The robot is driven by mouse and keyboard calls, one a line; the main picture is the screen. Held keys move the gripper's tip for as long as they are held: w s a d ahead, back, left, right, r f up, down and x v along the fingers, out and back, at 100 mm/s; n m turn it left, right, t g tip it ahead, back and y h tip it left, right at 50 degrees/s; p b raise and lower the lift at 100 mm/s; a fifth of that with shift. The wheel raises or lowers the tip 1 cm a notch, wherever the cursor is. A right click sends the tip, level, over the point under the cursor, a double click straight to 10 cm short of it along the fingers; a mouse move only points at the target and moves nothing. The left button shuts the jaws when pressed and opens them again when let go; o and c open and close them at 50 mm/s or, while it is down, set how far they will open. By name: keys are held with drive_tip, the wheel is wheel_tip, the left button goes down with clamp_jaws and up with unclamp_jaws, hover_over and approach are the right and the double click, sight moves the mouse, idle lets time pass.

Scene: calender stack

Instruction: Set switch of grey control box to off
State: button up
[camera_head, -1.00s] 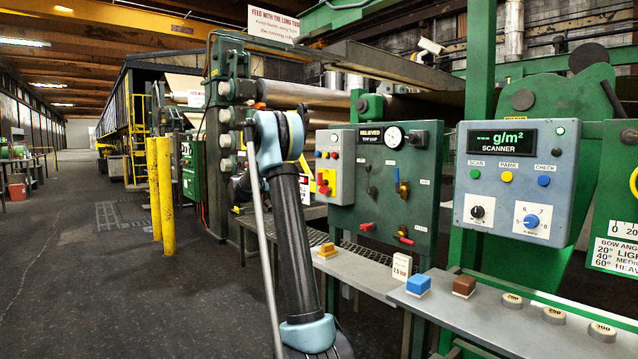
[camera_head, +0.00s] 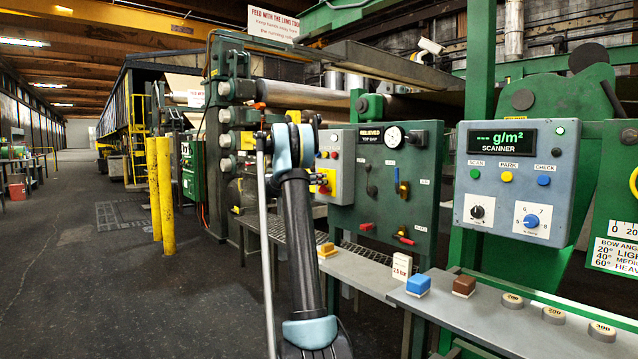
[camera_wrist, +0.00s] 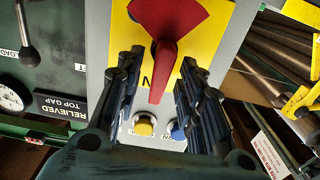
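The switch's handle points down the picture, toward a yellow button (camera_wrist: 144,124) and a blue button (camera_wrist: 178,131). My gripper (camera_wrist: 160,64) is open, with one dark finger on each side of the handle. A gap shows on both sides; contact is not visible. In the head view my arm hides the gripper. The label under the handle is mostly covered.
A green panel (camera_head: 425,200) with a gauge and levers adjoins the box. The scanner box (camera_head: 520,175) is further right. A grey bench (camera_head: 480,310) below holds a blue block (camera_head: 418,285) and a brown block (camera_head: 464,286). Yellow posts (camera_head: 160,195) stand left; the floor there is open.

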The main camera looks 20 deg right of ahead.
drive_tip(key=shift+w+d, duration=0.2)
drive_tip(key=shift+d, duration=0.35)
clamp_jaws()
